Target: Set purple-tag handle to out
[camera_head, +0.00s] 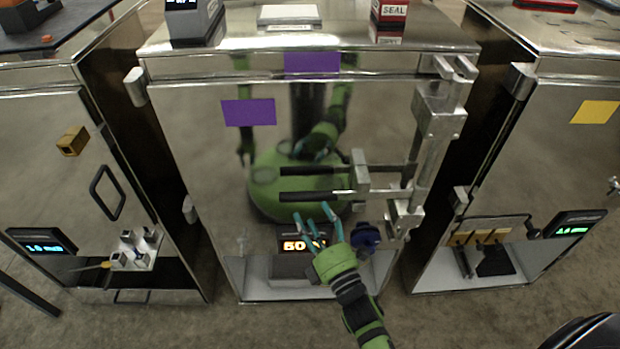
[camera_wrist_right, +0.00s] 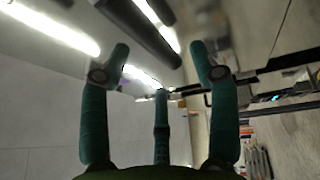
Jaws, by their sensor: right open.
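The handle (camera_head: 312,196) is a dark horizontal grip joined to metal latch work on the right of the door. A second dark bar runs parallel above it; I cannot tell if it is a reflection. My right gripper (camera_head: 332,214) is open and empty just below the grip. In the wrist view a dark bar (camera_wrist_right: 142,32) lies beyond the spread fingers (camera_wrist_right: 158,75). My left gripper is not in view.
An orange display (camera_head: 302,246) and a blue knob (camera_head: 366,238) sit low on the middle trailer. Tall latch rods (camera_head: 432,150) stand at its right edge. The door mirrors my green body.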

